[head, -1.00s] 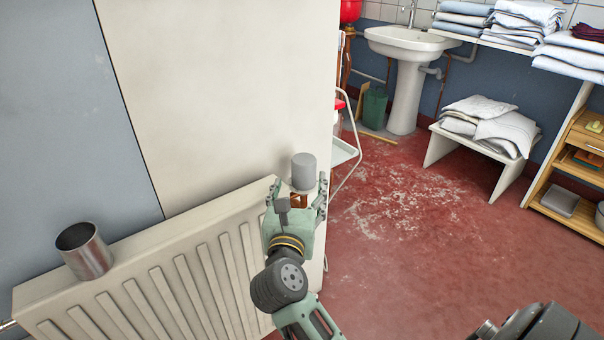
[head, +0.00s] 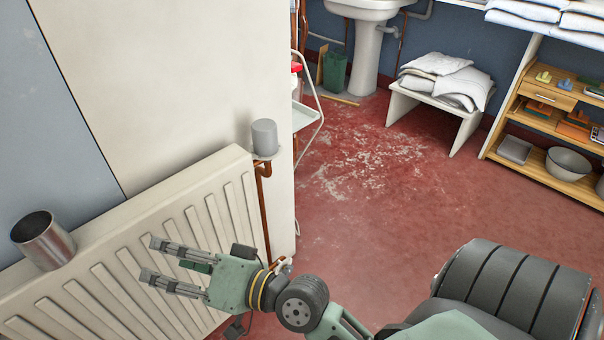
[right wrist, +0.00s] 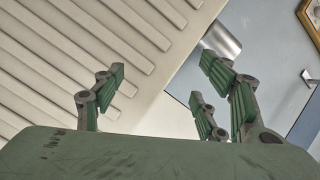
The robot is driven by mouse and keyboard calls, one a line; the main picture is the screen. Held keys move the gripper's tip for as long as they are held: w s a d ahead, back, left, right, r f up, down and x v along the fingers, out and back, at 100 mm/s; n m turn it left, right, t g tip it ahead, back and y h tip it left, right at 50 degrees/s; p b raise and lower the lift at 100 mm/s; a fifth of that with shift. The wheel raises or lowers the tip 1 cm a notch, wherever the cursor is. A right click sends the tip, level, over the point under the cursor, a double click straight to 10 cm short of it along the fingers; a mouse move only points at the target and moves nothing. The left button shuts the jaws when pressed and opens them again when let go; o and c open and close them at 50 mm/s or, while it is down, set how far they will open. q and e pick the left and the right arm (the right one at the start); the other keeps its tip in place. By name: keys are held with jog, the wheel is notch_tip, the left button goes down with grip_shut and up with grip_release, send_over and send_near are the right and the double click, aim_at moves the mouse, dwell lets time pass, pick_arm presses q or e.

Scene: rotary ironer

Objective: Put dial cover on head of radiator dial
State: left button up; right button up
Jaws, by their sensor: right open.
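A grey cylindrical cap (head: 264,137), which looks like the dial cover, stands upright at the radiator's right end, above a copper pipe (head: 264,200). The dial head is hidden, so I cannot tell how far down the cap sits. My right gripper (head: 152,258) is open and empty in front of the radiator's ribs, below and left of the cap and apart from it. In the right wrist view its fingers (right wrist: 160,82) are spread with nothing between them. My left gripper is not in view.
The white radiator (head: 130,225) runs along the wall. An open metal cup (head: 45,242) stands at its left end; it also shows in the right wrist view (right wrist: 222,40). A trolley (head: 308,112) stands behind the wall's corner. The red floor (head: 370,220) to the right is clear.

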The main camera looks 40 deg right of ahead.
jog(key=s+d+f+n+g+h, duration=0.1)
jog(key=s+d+f+n+g, duration=0.15)
jog(key=f, duration=0.35)
jog(key=s+d+f+n+g+h, duration=0.1)
jog(key=s+f+n+g+h, duration=0.2)
jog(key=f, duration=0.4)
jog(key=s+d+f+n+g+h, duration=0.1)
jog(key=s+d+f+g+h, duration=0.1)
jog(key=s+d+f+g, duration=0.1)
jog(key=s+d+f+n+g+h, duration=0.1)
jog(key=s+d+f, duration=0.4)
jog(key=s, duration=0.5)
jog(key=shift+d+f+g+h, duration=0.2)
jog(key=shift+d+g+h, duration=0.4)
jog(key=shift+d+g, duration=0.45)
jog(key=shift+w+f, duration=0.1)
